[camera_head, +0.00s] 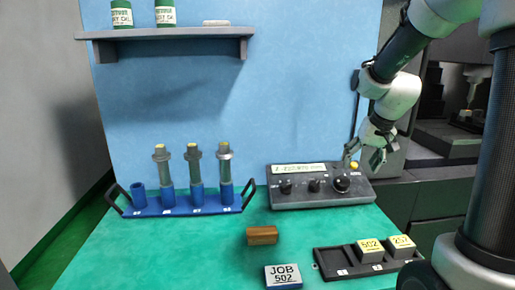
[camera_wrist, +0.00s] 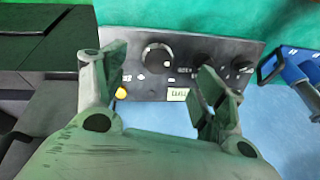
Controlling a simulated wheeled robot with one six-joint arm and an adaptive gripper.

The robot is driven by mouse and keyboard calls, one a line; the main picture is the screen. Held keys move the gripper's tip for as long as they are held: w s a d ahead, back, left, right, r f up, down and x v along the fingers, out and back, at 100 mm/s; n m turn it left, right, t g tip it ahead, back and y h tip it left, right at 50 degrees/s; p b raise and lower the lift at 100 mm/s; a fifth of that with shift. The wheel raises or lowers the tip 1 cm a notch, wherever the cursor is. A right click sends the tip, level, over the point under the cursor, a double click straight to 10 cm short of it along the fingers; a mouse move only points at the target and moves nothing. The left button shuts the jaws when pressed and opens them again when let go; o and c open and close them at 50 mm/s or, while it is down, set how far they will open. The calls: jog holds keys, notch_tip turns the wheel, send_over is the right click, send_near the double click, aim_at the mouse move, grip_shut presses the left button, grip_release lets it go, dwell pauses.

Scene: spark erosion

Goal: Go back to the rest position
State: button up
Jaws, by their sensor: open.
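My gripper (camera_head: 364,160) is open and empty. In the head view it hangs at the right end of the grey control box (camera_head: 320,198), close to its rightmost black knob (camera_head: 341,184) and a yellow button (camera_head: 354,165). In the wrist view the two fingers of my gripper (camera_wrist: 160,80) stand wide apart, with the control box (camera_wrist: 145,90) beyond them. A large knob (camera_wrist: 157,56) shows between the fingers. I cannot tell whether a finger touches the box.
A blue rack (camera_head: 180,207) with several tubes stands at the left. A brown block (camera_head: 262,235), a JOB 502 sign (camera_head: 283,276) and a dark tray (camera_head: 335,263) with two labelled blocks lie in front. A shelf (camera_head: 165,34) hangs above. Green table is clear at front left.

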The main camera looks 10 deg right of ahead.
jog(key=s+a+r+n, duration=0.1)
jog(key=s+r, duration=0.2)
jog(key=s, duration=0.9)
jog(key=s+r+n+h, duration=0.1)
jog(key=s+r, duration=0.2)
jog(key=s, duration=0.9)
jog(key=shift+s+a+r+t, duration=0.3)
jog(key=shift+a+r, duration=0.1)
